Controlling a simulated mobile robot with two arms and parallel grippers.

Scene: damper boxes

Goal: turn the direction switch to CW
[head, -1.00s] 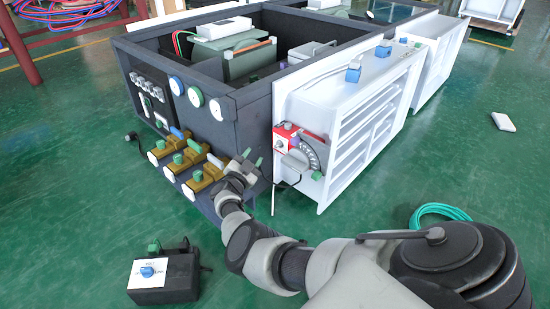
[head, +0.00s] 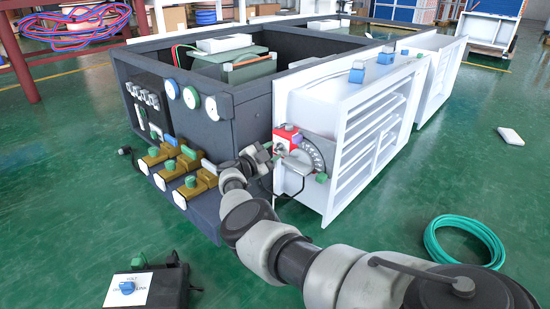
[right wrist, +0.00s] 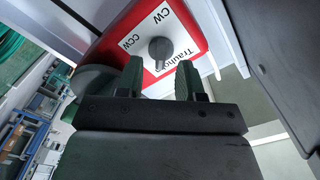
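The direction switch is a small grey knob (right wrist: 161,50) on a red box with a white label (right wrist: 140,42). The label carries "CW" and "CCW" in the right wrist view; which mark the knob points to is hard to tell. In the head view the red box (head: 285,137) sits on the near edge of the white louvred damper panel. My right gripper (right wrist: 160,80) is open and empty, its two green-padded fingertips just short of the knob, one to either side of its line. In the head view the right gripper (head: 262,156) is beside the red box. My left gripper is not in view.
A dark frame box (head: 225,135) with brass valves (head: 185,166) stands left of my right gripper. A grey lever and dial (head: 312,155) sit next to the red box. A black control box (head: 165,290) and a green hose coil (head: 430,240) lie on the floor.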

